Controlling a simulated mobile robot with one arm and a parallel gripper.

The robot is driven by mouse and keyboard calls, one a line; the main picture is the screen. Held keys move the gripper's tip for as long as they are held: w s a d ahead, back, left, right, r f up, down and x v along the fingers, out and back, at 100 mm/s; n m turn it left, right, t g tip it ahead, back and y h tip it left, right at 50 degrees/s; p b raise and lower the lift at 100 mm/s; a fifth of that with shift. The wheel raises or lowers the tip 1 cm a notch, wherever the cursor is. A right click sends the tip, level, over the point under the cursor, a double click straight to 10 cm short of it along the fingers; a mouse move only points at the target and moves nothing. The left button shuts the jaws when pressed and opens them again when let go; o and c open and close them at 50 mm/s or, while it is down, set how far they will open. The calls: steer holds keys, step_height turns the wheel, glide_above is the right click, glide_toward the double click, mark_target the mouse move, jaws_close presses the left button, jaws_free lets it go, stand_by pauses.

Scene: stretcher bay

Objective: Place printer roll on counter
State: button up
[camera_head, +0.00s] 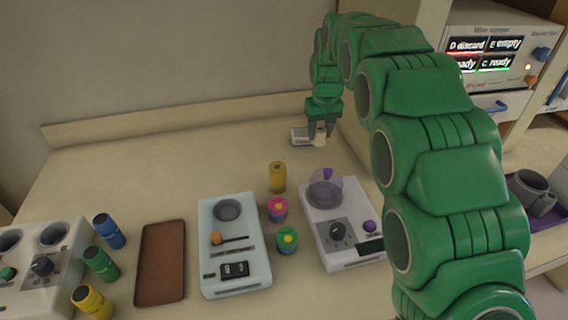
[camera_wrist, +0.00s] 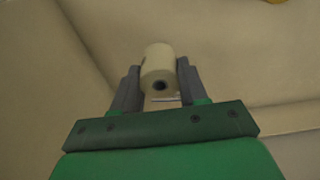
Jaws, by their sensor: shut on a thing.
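My gripper (camera_head: 320,128) is at the back of the counter (camera_head: 200,158), near the right-hand wall panel, pointing down. It is shut on the printer roll (camera_wrist: 158,62), a cream cylinder with a dark core hole. The roll sits between the two grey fingers in the wrist view. In the head view the roll (camera_head: 320,138) shows small below the fingers, close to the counter surface. Whether it touches the counter I cannot tell. A small grey-white device (camera_head: 299,136) lies just left of the roll.
A white device with a clear dome (camera_head: 345,240), a pale device with a round well (camera_head: 233,270) and several coloured canisters stand nearer the front. A shelf unit with a lit display (camera_head: 487,52) stands at right. The back left counter is clear.

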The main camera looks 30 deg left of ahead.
step_height(320, 180, down, 10)
steer(key=shift+r, duration=0.15)
stand_by(0.4)
steer(key=o, duration=1.1)
steer(key=r, duration=0.7)
steer(key=s+d+r, duration=0.1)
steer(key=r, duration=0.3)
steer(key=shift+r, duration=0.45)
steer(key=shift+d, duration=0.15)
